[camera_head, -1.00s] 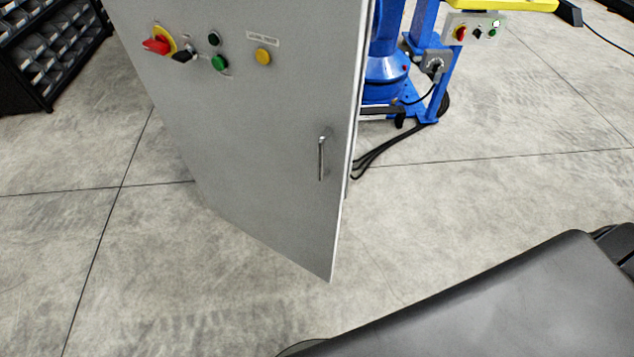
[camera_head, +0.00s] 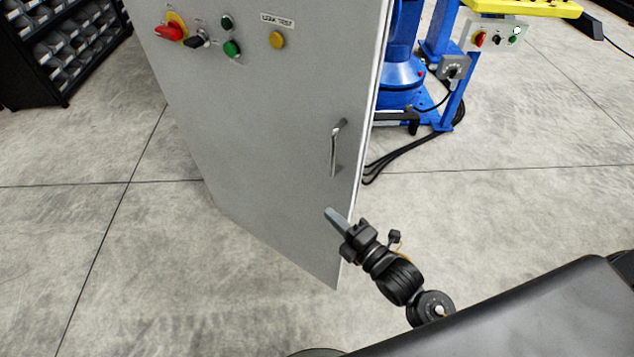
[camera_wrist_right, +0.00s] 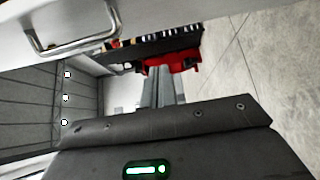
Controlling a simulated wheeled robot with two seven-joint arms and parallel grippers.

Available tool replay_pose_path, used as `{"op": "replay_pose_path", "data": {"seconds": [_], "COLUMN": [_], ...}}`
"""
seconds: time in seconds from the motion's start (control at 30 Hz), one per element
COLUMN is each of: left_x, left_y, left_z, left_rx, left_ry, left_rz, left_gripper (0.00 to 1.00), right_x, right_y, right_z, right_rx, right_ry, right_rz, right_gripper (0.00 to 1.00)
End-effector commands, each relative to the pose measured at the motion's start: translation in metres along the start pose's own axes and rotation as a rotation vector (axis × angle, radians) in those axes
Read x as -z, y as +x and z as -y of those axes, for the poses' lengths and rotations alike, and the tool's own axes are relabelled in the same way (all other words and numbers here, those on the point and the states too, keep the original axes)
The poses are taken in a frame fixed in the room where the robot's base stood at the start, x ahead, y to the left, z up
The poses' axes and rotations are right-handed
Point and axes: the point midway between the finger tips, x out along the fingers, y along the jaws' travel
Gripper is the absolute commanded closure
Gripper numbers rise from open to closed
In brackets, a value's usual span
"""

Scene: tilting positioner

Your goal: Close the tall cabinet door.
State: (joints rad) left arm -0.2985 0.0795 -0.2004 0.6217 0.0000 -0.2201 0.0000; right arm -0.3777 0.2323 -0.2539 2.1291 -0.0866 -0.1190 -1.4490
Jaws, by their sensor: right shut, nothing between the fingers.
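The tall grey cabinet door (camera_head: 270,120) stands ajar in the head view, its free edge at the right. It carries a metal handle (camera_head: 335,148) near that edge and a row of switches and buttons at the top. My right gripper (camera_head: 329,212) is shut and empty, in front of the lower door below the handle. I cannot tell whether it touches the door. In the right wrist view the shut fingers (camera_wrist_right: 160,85) point away, and the handle (camera_wrist_right: 75,35) shows at the upper left on the pale door panel. My left gripper is not in view.
A blue machine (camera_head: 400,65) with cables on the floor stands behind the door at the right. A yellow beam and a control box (camera_head: 497,36) are at the upper right. A black bin rack (camera_head: 65,50) stands at the far left. Grey floor is open around the door.

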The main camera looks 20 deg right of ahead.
Motion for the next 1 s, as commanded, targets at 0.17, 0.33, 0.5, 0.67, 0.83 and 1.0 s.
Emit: {"op": "replay_pose_path", "data": {"seconds": [0.17, 0.33, 0.5, 0.67, 0.83, 1.0], "left_x": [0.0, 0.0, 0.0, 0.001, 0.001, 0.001], "left_y": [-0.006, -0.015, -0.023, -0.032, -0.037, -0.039], "left_z": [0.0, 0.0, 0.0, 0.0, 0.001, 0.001], "left_rx": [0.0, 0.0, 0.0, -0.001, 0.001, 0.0], "left_ry": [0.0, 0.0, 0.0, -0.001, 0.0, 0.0], "left_rz": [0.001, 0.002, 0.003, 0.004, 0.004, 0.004], "left_gripper": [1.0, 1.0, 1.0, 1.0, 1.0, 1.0], "right_x": [0.0, -0.001, 0.0, -0.013, -0.031, -0.039], "right_y": [0.016, 0.049, 0.085, 0.103, 0.107, 0.109], "right_z": [-0.002, -0.003, -0.002, -0.002, 0.0, 0.001], "right_rx": [0.0, 0.0, 0.001, 0.004, 0.003, 0.003], "right_ry": [0.002, 0.005, 0.004, 0.0, 0.001, 0.004], "right_rz": [0.001, 0.002, 0.001, 0.003, 0.001, 0.001], "right_gripper": [1.0, 1.0, 1.0, 1.0, 1.0, 1.0]}}
